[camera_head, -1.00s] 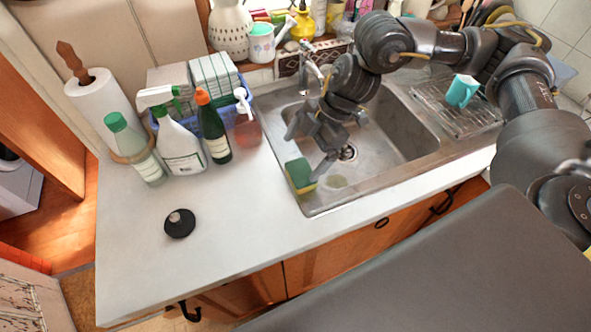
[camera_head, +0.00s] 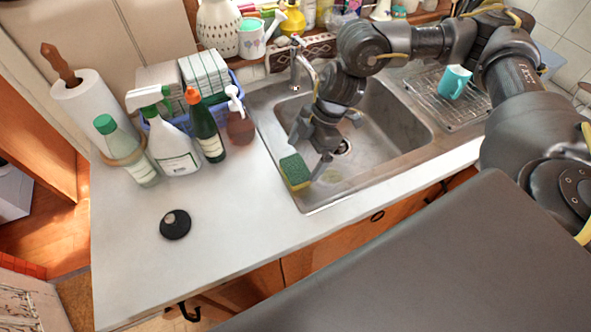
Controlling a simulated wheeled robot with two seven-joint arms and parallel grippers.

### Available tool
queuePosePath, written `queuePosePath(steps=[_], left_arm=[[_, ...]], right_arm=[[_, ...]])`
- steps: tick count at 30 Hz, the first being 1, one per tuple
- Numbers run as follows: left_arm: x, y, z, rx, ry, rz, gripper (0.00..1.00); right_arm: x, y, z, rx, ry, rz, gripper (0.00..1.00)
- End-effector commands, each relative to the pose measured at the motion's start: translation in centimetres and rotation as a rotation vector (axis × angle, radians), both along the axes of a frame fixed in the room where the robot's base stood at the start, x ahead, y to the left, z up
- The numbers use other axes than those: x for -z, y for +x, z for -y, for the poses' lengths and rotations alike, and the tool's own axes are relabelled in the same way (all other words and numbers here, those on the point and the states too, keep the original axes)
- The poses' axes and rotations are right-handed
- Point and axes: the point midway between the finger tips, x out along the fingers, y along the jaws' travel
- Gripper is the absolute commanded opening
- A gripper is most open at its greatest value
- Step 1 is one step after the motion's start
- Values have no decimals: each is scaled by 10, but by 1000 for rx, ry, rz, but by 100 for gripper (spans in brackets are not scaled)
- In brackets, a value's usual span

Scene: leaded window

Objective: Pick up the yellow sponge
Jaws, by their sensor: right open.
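The sponge (camera_head: 295,172) has a green top and a yellow lower side. It lies at the near left edge of the steel sink (camera_head: 405,128), by the counter. My right gripper (camera_head: 312,160) reaches down over the sink from the upper right. It is open, with one finger pointing down just right of the sponge and the other further up and left. I cannot tell whether a finger touches the sponge. My left gripper does not show.
Left of the sink stand a spray bottle (camera_head: 176,148), a green bottle (camera_head: 206,130), a soap dispenser (camera_head: 239,122) and a paper towel roll (camera_head: 90,105). A black round stopper (camera_head: 175,224) lies on the clear front counter. The faucet (camera_head: 300,62) rises behind the sink.

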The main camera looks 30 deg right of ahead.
Motion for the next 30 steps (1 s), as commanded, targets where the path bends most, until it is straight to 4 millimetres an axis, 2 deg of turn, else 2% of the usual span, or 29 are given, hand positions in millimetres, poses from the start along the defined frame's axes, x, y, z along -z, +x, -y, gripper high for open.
queuePosePath(steps=[6,10,20,27,30], left_arm=[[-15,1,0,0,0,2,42],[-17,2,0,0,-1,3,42],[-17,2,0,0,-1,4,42],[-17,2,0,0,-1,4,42],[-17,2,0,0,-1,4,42]], right_arm=[[25,3,-9,1,-3,-5,100],[41,4,-15,0,-2,-3,100],[48,4,-17,1,-1,-1,99],[48,4,-17,1,-1,-1,67],[48,4,-17,1,-1,-1,58]])
